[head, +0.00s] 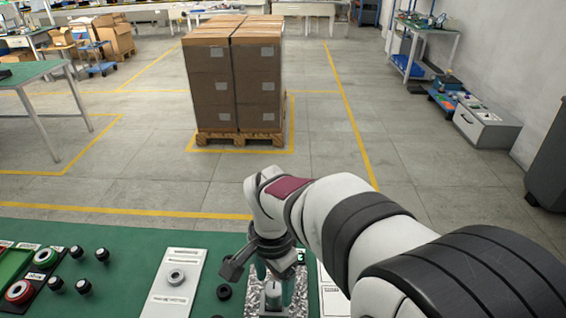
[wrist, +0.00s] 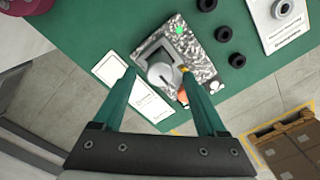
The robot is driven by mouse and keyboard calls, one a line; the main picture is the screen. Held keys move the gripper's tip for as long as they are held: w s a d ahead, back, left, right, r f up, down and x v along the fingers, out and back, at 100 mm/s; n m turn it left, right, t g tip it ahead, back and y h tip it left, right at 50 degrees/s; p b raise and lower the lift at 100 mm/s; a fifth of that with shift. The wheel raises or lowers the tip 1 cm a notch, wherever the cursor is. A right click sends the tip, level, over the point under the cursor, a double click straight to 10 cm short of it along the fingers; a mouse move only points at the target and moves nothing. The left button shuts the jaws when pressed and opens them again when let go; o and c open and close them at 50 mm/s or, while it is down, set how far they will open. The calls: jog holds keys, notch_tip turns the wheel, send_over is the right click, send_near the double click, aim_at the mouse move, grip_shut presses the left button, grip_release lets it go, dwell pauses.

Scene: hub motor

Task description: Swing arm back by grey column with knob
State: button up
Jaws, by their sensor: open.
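The grey column with its rounded knob (wrist: 162,74) stands on a fixture with a speckled metal plate (wrist: 201,68) in the wrist view. In the head view the knob (head: 275,288) shows at the bottom, below my gripper (head: 280,276). In the wrist view my gripper (wrist: 159,74) is open, its teal fingers apart on either side of the knob. I cannot tell whether either finger touches it. A small orange part (wrist: 183,97) shows beside the right finger. The swing arm's exact position is hard to make out; my gripper hides part of the fixture in the head view.
The green table (head: 120,275) holds a white plate with a grey ring (head: 172,290), several loose black rings (head: 224,292), and red and green trays at the left. White printed cards (wrist: 109,69) lie beside the fixture. A pallet of boxes (head: 235,80) stands on the floor beyond.

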aim_at(275, 308)
jog(key=shift+f, duration=1.4)
jog(key=shift+c, duration=0.2)
grip_shut()
